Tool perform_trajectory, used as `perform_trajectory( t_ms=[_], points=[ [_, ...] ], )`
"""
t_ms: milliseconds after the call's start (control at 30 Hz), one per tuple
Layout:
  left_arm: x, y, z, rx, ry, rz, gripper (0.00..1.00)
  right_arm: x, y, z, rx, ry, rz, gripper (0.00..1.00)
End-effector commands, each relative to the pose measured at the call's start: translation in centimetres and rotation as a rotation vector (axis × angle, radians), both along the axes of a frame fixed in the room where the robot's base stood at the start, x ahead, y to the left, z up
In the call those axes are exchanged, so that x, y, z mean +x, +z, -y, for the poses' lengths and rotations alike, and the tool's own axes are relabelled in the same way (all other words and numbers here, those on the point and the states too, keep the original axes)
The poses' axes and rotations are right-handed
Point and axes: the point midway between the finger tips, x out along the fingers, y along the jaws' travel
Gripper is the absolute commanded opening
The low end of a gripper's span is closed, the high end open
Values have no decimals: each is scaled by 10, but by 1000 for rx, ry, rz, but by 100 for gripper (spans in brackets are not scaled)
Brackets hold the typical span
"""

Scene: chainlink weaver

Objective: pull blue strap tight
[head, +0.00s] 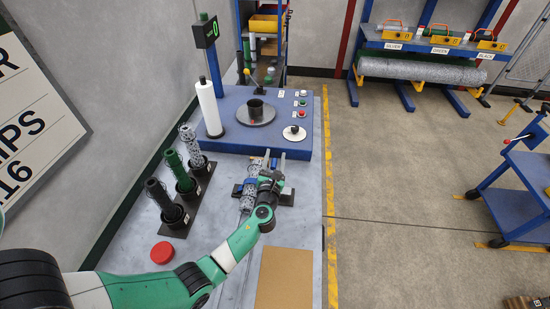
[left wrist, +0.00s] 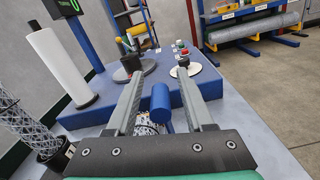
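A roll of silver chain-link mesh (head: 247,200) lies on the bench in a dark cradle (head: 287,196), partly hidden by my left arm. Blue parts, seemingly the blue strap (head: 249,186), show at the roll. In the left wrist view a rounded blue piece (left wrist: 161,103) appears between my fingers, with a bit of mesh (left wrist: 146,128) below it. I cannot tell whether this is the strap's end. My left gripper (head: 275,161) is over the cradle, fingers spread wide; in the wrist view it (left wrist: 160,92) is open and grips nothing. My right gripper is out of view.
A blue machine platform (head: 235,135) with a turntable (head: 265,117), white roll (head: 209,108) and buttons stands behind. Mesh rolls in dark holders (head: 176,172) stand left. A red lid (head: 162,252) and brown board (head: 285,278) lie in front. The bench's right edge is close.

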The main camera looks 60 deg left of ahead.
Motion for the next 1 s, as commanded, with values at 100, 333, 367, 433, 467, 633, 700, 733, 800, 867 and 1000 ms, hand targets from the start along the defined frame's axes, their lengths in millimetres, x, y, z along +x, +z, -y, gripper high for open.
perform_trajectory(
  t_ms=[100, 333, 367, 433, 467, 633, 700, 733, 800, 867, 1000],
  points=[
    [0, -1, 0, -1, 0, -1, 53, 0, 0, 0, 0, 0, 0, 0],
    [-3, 0, 5, -2, -1, -1, 53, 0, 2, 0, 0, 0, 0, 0],
    [-4, 0, 7, -2, -2, -1, 53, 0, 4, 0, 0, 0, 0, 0],
    [-10, 1, 17, -2, -4, -2, 53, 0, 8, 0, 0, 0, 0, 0],
    [-14, 1, 22, -2, -2, -4, 53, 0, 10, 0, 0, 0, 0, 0],
    [-37, 1, 57, -1, -6, -2, 53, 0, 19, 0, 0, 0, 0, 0],
    [-46, 0, 70, -2, -5, -3, 53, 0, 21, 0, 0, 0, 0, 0],
    [-49, 1, 75, -2, -5, -2, 53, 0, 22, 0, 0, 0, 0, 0],
    [-56, 0, 85, -2, -4, -2, 53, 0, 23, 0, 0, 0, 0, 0],
    [-60, 0, 91, -2, -4, -2, 53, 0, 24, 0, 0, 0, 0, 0],
    [-65, 0, 97, 0, -1, 0, 53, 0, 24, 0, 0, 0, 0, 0]
  ],
)
